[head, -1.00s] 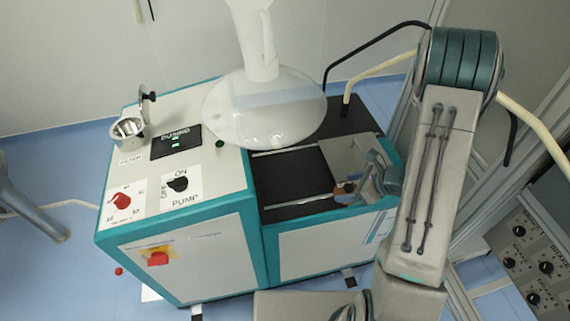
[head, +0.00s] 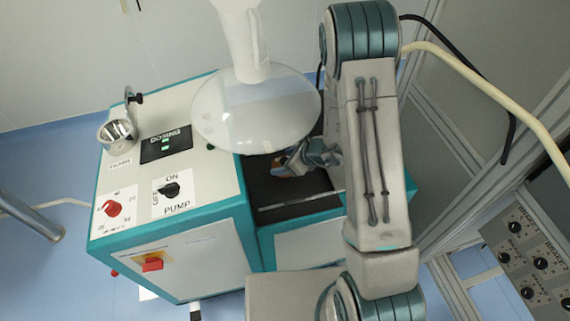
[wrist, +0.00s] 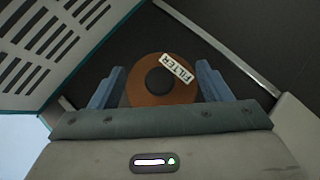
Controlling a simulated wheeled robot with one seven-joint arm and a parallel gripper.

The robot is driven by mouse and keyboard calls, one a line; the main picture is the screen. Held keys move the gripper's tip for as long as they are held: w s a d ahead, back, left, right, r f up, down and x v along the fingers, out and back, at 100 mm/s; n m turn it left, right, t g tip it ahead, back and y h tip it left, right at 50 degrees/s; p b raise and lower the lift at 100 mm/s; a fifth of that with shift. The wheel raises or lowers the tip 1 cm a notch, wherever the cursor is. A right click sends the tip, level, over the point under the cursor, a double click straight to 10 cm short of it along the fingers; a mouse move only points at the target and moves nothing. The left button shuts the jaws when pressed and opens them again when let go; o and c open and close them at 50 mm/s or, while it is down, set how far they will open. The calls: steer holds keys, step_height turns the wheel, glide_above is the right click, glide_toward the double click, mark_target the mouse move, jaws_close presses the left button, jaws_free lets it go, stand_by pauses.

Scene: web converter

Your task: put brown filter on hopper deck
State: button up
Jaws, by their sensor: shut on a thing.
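The brown filter (wrist: 143,82) is a round ring with a dark centre and a white label reading FILTER. In the wrist view it sits between the two blue fingers of my gripper (wrist: 160,88), which is shut on it. In the head view my gripper (head: 290,161) is over the black deck (head: 285,189), just below the clear bowl's front rim. There the filter shows only as a small brown patch, partly hidden by the fingers. I cannot tell whether it touches the deck.
A large clear bowl (head: 255,115) hangs above the deck, close to my gripper. To the left is a white and teal cabinet with a metal filter cup (head: 117,133), a red knob (head: 112,208) and a pump switch (head: 170,189). A pale hose (head: 490,90) runs at the right.

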steer(key=f, duration=0.2)
steer(key=f+b, duration=0.1)
steer(key=shift+d+f, duration=0.25)
steer(key=shift+f, duration=0.05)
steer(key=shift+s+r, duration=0.1)
steer(key=o, duration=1.1)
steer(key=shift+a, duration=0.15)
